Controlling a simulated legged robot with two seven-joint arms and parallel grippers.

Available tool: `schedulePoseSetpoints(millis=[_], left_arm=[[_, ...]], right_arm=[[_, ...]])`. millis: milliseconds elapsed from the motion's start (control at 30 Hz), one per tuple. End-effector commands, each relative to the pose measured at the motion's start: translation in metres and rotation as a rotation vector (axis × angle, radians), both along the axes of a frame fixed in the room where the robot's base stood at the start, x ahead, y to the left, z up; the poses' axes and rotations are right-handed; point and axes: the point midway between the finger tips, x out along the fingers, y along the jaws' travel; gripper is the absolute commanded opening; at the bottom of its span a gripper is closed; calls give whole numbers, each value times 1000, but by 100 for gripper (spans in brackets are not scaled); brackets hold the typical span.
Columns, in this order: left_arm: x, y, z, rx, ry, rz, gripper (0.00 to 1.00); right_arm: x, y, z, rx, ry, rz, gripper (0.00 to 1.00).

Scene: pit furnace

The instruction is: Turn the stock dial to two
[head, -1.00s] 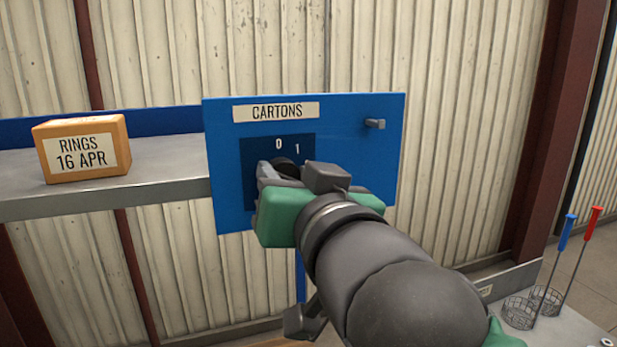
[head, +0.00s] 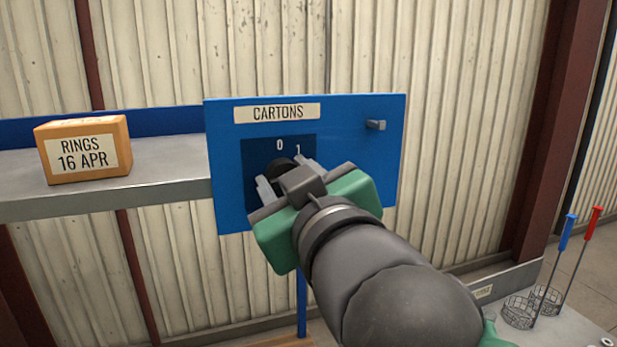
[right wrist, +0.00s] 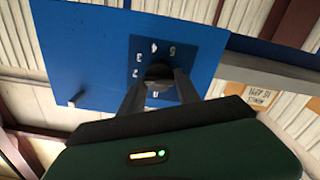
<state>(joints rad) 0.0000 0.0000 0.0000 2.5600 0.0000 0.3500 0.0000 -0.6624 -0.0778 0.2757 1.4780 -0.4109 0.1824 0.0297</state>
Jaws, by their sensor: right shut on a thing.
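The stock dial (head: 284,163) is a dark round knob on a dark blue square of the blue panel (head: 350,160) labelled CARTONS. My right gripper (head: 287,175) is shut on the dial, a finger on each side. In the head view 0 and 1 show above the dial; the gripper covers its lower part. In the right wrist view the dial (right wrist: 158,74) sits between the fingers (right wrist: 158,86), and the picture is turned over; numerals 2, 3, 4 and 5 show around it. I cannot make out where the dial points. My left gripper is not in view.
A small grey peg (head: 376,125) sticks out of the panel's upper right. An orange RINGS 16 APR box (head: 115,150) stands on the grey shelf (head: 165,185) at left. Wire baskets with blue and red handles (head: 535,302) stand at lower right.

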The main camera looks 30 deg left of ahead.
Motion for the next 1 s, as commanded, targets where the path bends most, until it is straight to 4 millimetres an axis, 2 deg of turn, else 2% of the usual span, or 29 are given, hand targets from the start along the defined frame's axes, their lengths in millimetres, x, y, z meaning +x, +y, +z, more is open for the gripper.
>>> schedulePoseSetpoints(millis=[33,567,600,767,1000], left_arm=[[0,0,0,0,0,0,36],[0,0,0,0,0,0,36],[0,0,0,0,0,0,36],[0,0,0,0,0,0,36],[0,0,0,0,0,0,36]], right_arm=[[2,0,-5,-16,-2,-2,0],[2,0,-6,-36,-23,-3,0],[2,0,-6,-36,-24,-3,42],[1,0,-4,-32,-25,-2,60],[1,0,-2,-29,-28,-1,60]])
